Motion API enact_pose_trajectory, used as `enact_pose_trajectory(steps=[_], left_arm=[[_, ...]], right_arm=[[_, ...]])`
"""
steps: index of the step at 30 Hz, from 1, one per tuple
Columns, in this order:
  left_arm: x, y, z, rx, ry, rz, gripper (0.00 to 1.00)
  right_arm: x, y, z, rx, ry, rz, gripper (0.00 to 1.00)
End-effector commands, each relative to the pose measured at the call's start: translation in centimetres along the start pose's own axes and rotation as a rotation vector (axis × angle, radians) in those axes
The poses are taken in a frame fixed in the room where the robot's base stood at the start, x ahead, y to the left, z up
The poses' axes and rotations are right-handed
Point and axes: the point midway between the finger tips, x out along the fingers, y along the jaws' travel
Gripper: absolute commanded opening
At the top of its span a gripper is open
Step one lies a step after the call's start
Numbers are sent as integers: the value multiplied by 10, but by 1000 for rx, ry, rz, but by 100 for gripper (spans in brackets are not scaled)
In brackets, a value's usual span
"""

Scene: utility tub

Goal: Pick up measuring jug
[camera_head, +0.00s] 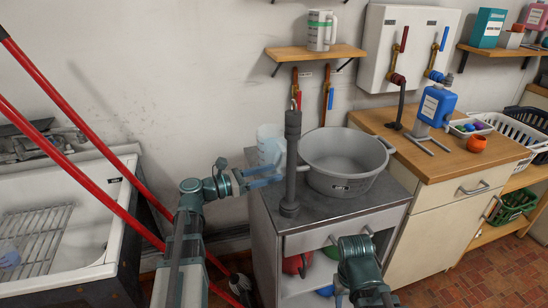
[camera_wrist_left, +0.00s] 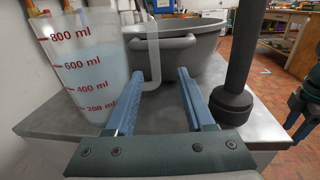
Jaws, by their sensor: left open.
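The measuring jug (camera_head: 269,143) is translucent, with pale blue contents, and stands upright on the grey cabinet top left of the large tub. In the left wrist view the jug (camera_wrist_left: 85,70) shows red millilitre marks, and its pale handle (camera_wrist_left: 153,50) points right. My left gripper (camera_head: 281,174) is at the jug's near side in the head view. In the wrist view its open fingers (camera_wrist_left: 158,76) lie low, with the handle between their tips beyond them; contact cannot be told. My right arm is at the bottom of the head view, its fingers mostly out of frame.
A grey two-handled tub (camera_head: 347,184) stands right of the jug. A dark upright post with a wide foot (camera_head: 291,170) stands close in front, right of my left gripper in the wrist view. A white sink (camera_head: 75,225) is at left, a wooden counter (camera_head: 450,150) at right.

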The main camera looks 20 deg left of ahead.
Motion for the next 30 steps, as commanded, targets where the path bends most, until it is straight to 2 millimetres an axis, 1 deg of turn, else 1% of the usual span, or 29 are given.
enact_pose_trajectory(steps=[5,11,15,18,23,24,29,30], left_arm=[[5,2,0,0,0,-1,54],[30,9,-1,0,0,-2,54],[48,8,-1,0,0,-1,54],[52,8,-1,0,0,-1,54],[52,8,-1,0,0,0,54],[52,8,-1,0,0,0,46],[52,8,-1,0,0,0,18],[52,8,-1,0,0,0,10]], right_arm=[[0,0,0,0,0,0,50],[1,0,0,0,0,0,50],[1,0,0,0,0,0,50],[1,0,0,0,0,0,50],[1,0,0,0,0,0,50],[1,0,0,0,0,0,50],[1,0,0,0,0,0,50],[1,0,0,0,0,0,50]])
